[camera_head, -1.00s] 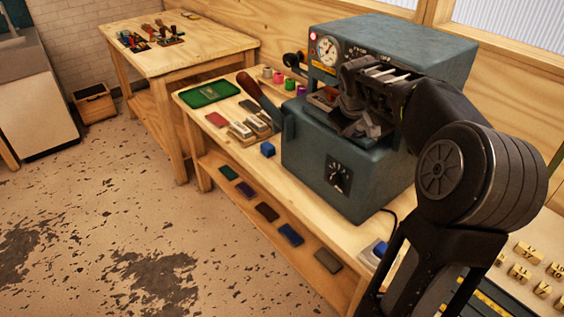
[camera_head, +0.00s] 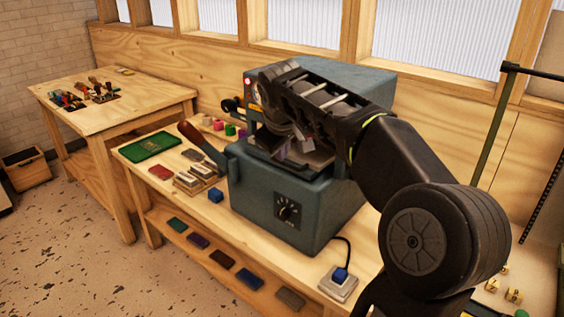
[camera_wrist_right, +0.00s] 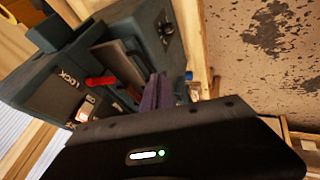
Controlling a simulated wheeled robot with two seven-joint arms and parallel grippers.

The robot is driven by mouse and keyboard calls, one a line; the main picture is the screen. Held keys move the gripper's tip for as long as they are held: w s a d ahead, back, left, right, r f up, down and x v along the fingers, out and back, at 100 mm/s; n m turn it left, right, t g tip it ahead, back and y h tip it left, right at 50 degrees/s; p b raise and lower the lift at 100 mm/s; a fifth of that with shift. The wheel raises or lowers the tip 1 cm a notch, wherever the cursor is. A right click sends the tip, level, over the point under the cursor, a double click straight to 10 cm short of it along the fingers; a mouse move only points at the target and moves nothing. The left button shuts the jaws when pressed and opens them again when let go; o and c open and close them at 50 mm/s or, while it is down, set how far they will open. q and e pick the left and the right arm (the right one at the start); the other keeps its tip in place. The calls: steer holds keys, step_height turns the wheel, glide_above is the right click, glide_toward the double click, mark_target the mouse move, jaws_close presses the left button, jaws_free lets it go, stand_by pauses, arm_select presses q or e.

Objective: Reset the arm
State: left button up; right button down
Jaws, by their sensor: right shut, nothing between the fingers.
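My right arm reaches in from the right in the head view. My right gripper (camera_head: 292,143) is in front of the upper part of a grey-green foil press machine (camera_head: 275,197), hiding part of its face and gap. The gripper is shut and holds nothing. In the right wrist view the fingers (camera_wrist_right: 157,92) show close together, with the machine (camera_wrist_right: 60,88) behind and to the left of them. I cannot tell whether the gripper touches the machine. My left gripper is not in view.
Dark pads lie on the lower shelf. A second table (camera_head: 140,98) holds tools.

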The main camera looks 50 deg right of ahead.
steer(key=shift+s+r, duration=0.1)
steer(key=shift+r, duration=0.1)
stand_by(0.6)
